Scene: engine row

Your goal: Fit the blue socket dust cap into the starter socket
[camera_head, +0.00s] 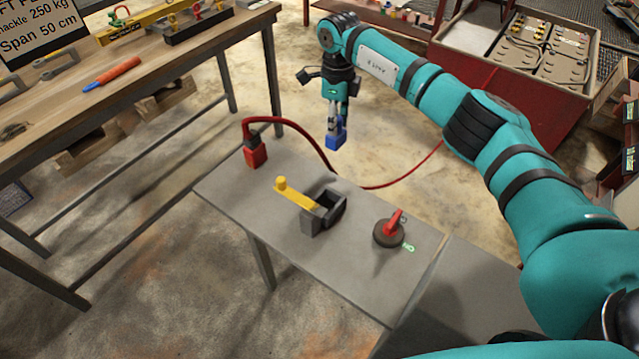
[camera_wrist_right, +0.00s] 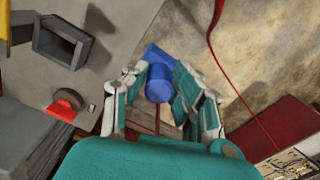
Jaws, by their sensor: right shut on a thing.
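The blue socket dust cap (camera_head: 336,138) is held in my right gripper (camera_head: 336,118), whose fingers are shut on it. In the head view it hangs above and beyond the far edge of the grey table. In the right wrist view the cap (camera_wrist_right: 159,85) sits between the two fingertips (camera_wrist_right: 160,92), its round end facing the camera. The starter socket (camera_head: 330,207) is a dark grey open box on the table, with a yellow lever (camera_head: 296,193) beside it. It also shows at the upper left of the right wrist view (camera_wrist_right: 62,41). My left gripper is not seen.
A red plug (camera_head: 256,153) with a red cable stands at the table's far left corner. A red rotary switch (camera_head: 390,232) sits right of the socket on the grey table (camera_head: 350,268). A wooden workbench (camera_head: 150,62) with tools stands at left.

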